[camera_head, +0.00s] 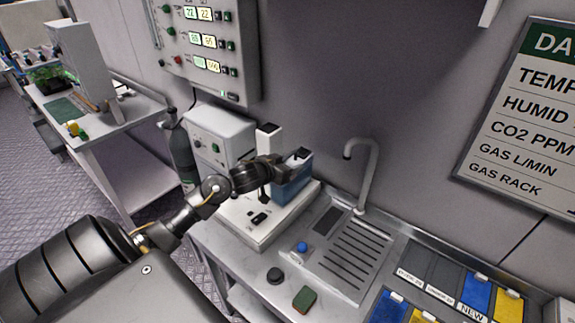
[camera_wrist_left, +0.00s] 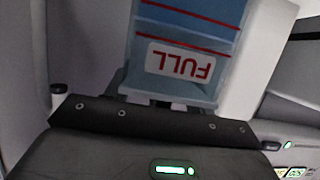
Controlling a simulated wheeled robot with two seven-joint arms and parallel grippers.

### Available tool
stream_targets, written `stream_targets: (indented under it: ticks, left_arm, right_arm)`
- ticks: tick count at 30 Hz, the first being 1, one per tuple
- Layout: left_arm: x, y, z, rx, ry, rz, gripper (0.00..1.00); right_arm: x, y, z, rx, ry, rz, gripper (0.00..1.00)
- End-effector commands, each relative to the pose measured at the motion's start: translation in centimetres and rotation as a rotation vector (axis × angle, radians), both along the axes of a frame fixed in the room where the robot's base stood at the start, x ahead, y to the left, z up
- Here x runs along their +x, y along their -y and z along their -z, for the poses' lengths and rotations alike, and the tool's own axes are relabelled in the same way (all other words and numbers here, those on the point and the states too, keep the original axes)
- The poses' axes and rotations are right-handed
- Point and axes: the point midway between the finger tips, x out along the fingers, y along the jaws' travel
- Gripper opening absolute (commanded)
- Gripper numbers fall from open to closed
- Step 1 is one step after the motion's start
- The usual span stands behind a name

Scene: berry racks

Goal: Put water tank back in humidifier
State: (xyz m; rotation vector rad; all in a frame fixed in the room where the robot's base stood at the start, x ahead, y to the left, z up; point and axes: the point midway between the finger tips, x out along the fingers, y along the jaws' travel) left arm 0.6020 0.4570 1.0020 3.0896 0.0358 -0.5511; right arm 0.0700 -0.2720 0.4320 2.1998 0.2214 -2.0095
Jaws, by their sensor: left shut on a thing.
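The blue water tank (camera_head: 291,185) has a dark cap on top and stands over the right part of the white humidifier base (camera_head: 247,224). My left gripper (camera_head: 282,168) reaches in from the left and is shut on the tank near its top. In the left wrist view the tank (camera_wrist_left: 190,30) is pale blue with red lines and a FULL label that reads upside down. A white upright block (camera_head: 268,138) stands behind the gripper. Whether the tank's bottom touches the base or sits fully down in it, I cannot tell. My right gripper is out of view.
A grey sink drainer with a tap (camera_head: 362,165) lies to the right of the humidifier. A white control box (camera_head: 218,138) and a dark gas bottle (camera_head: 182,155) stand behind left. A blue knob (camera_head: 302,247), a black puck (camera_head: 275,276) and a green sponge (camera_head: 304,299) lie in front.

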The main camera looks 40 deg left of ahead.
Motion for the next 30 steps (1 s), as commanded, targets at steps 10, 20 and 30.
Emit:
stream_targets:
  ticks: [10,20,30]
  left_arm:
    - [0.08,-0.1,0.08,0.001,0.01,-0.002,0.0]
    - [0.01,-0.03,0.62,0.0,0.002,-0.001,0.76]
    - [-0.47,-0.05,0.29,0.001,0.001,-0.001,0.76]
  right_arm:
    - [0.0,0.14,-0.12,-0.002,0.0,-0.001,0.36]
    - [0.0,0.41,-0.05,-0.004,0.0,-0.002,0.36]
    - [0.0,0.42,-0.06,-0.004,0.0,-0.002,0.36]
